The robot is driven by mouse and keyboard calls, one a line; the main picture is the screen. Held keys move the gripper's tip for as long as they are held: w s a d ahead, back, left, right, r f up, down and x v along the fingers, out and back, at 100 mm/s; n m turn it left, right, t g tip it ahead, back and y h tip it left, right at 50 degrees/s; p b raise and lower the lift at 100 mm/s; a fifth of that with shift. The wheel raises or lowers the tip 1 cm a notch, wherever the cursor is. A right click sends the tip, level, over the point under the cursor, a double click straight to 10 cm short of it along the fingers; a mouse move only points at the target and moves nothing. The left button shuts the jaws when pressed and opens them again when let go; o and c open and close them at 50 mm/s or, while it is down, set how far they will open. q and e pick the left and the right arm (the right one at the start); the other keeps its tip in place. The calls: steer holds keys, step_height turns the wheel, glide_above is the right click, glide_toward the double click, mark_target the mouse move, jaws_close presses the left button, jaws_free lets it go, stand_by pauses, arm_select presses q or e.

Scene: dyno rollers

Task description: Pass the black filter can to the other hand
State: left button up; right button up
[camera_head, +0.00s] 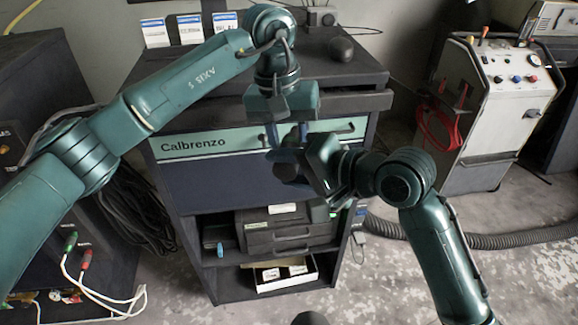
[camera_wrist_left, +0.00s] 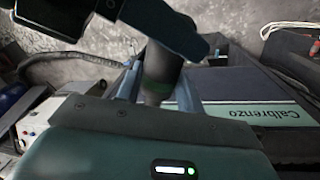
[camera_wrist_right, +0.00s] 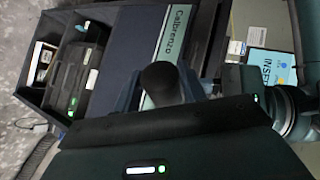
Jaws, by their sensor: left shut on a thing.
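The black filter can (camera_head: 286,173) is upright between my two grippers, in front of the cabinet, partly covered by fingers. My left gripper (camera_head: 286,146) comes down from above and is shut on the can. The can (camera_wrist_left: 160,78) also shows between the left fingers in the left wrist view, with a green band at its near end. My right gripper (camera_head: 296,166) reaches in from the right, with its fingers on both sides of the can. In the right wrist view the dark can (camera_wrist_right: 160,82) stands between spread fingers, and I see no clear grip.
A dark cabinet (camera_head: 180,190) marked Calbrenzo stands behind, with a black case (camera_head: 285,232) and white box (camera_head: 287,277) on its shelves. A dark ball (camera_head: 341,49) lies on top. A grey machine (camera_head: 500,105) and ribbed hose (camera_head: 450,240) are at right.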

steer(key=c, duration=0.4)
arm_select(q)
steer(key=o, duration=1.1)
arm_select(e)
steer(key=shift+c, duration=0.8)
arm_select(q)
steer(key=shift+r, duration=0.15)
